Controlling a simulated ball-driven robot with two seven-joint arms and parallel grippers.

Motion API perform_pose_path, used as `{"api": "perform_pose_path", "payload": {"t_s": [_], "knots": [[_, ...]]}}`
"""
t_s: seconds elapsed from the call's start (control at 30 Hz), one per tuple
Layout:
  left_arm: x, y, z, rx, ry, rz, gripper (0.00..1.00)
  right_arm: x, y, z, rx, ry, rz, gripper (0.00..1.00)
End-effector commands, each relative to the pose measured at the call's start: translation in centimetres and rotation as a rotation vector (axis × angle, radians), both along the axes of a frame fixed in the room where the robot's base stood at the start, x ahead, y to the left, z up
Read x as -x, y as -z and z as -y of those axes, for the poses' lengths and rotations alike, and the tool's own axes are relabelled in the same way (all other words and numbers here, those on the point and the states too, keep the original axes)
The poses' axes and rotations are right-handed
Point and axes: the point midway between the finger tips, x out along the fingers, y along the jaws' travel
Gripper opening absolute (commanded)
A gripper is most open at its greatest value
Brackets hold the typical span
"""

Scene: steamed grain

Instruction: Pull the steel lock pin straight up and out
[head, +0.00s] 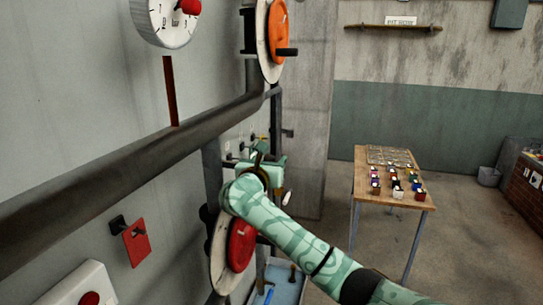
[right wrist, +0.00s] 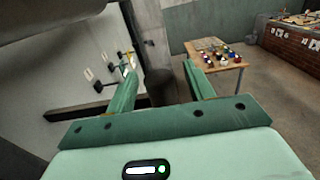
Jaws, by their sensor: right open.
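I cannot make out the steel lock pin for certain in either view. My right gripper (head: 262,160) is at the end of the green arm, close to the grey wall and above the red wheel (head: 241,245). Its fingers point away from the head camera and are partly hidden by the wrist. In the right wrist view the two green fingers (right wrist: 160,76) stand wide apart with nothing between them. Several small wall fittings (right wrist: 104,58) show beyond the left finger, apart from it or hidden behind it. My left gripper is not in view.
A thick dark pipe (head: 130,150) runs along the wall. An orange wheel (head: 278,30) and a dial (head: 165,18) are above it. A red tag (head: 136,243) hangs lower left. A blue tray (head: 284,284) is below the arm. A wooden table (head: 425,203) stands right, with open floor around it.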

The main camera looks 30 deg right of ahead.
Motion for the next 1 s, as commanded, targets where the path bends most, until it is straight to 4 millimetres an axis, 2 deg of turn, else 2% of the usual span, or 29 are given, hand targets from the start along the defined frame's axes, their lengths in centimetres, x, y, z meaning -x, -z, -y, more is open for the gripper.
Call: {"api": "perform_pose_path", "payload": {"t_s": [0.2, 0.47, 0.6, 0.67, 0.83, 1.0], "knots": [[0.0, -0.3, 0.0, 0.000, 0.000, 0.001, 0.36, -1.0, 0.0, 1.2, -0.001, 0.001, 0.001, 0.53], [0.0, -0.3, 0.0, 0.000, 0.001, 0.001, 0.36, -1.1, 0.0, 1.3, -0.001, 0.000, 0.001, 0.53], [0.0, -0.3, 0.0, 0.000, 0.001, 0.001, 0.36, -1.1, 0.0, 1.3, -0.001, 0.000, 0.001, 0.14], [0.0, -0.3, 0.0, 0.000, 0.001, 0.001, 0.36, -1.1, 0.0, 1.3, -0.001, 0.000, 0.001, 0.00], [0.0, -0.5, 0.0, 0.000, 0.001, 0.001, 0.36, -1.1, -0.3, 1.3, 0.000, 0.000, 0.003, 0.00], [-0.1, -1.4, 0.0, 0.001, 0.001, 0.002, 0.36, -1.1, -1.6, 1.2, 0.000, 0.000, 0.004, 0.00]]}}
